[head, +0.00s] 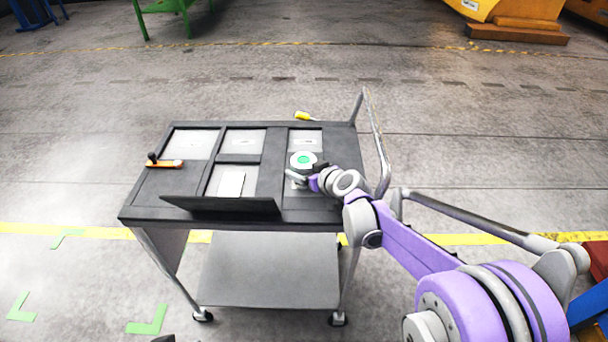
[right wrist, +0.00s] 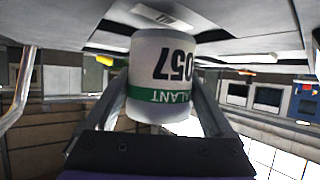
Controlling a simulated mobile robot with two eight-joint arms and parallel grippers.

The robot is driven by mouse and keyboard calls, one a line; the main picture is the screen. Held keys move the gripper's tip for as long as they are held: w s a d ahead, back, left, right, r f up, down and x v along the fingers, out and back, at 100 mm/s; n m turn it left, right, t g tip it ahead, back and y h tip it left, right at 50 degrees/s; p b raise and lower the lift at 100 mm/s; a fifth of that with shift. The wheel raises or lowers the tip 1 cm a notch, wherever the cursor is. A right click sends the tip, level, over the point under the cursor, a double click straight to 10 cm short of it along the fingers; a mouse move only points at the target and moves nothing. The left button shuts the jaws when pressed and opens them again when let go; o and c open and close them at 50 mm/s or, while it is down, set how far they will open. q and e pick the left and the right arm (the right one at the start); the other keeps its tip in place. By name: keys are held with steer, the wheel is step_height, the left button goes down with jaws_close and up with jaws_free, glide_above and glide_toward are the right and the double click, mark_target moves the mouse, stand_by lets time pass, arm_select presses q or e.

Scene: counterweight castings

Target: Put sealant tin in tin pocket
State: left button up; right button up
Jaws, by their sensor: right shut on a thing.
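The sealant tin (head: 304,160) is white with a green disc on top in the head view. In the right wrist view the tin (right wrist: 160,75) shows a green band and upside-down print, "057" and part of "SEALANT". My right gripper (head: 303,174) is shut on it, one finger on each side. The tin is over the long right-hand pocket (head: 306,139) of the black cart top; whether it touches the pocket floor I cannot tell. Pocket labels are too small to read. My left gripper is not in view.
The cart (head: 140,205) has other pale pockets at left and middle; a white block (head: 231,184) lies in the lower middle one. An orange tool with a black knob (head: 164,162) lies at left. A dark upright panel (head: 222,205) edges the front; a metal handle (head: 377,140) rises at right.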

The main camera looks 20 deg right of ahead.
steer(key=shift+f, duration=0.9)
steer(key=o, duration=1.4)
steer(key=shift+f, duration=0.1)
steer(key=shift+r, duration=0.2)
steer(key=v, duration=1.2)
steer(key=shift+p, duration=0.35)
steer(key=s+a+f+m+g+h, duration=0.1)
steer(key=s+a+f+g, duration=0.15)
steer(key=s, duration=0.55)
steer(key=s+a+f+g, duration=0.2)
steer(key=s+a, duration=0.1)
steer(key=s, duration=0.4)
steer(key=s+f+m+h, duration=0.1)
steer(key=s, duration=0.2)
steer(key=s+d+f+g+h, duration=0.1)
steer(key=s+f, duration=0.1)
steer(key=s, duration=0.2)
steer(key=s+d+f+m+g+h, duration=0.1)
steer(key=s+f, duration=0.1)
steer(key=s, duration=0.2)
steer(key=shift+s+d+m+g, duration=0.2)
steer(key=shift+d+m+g, duration=0.05)
steer(key=shift+m, duration=0.05)
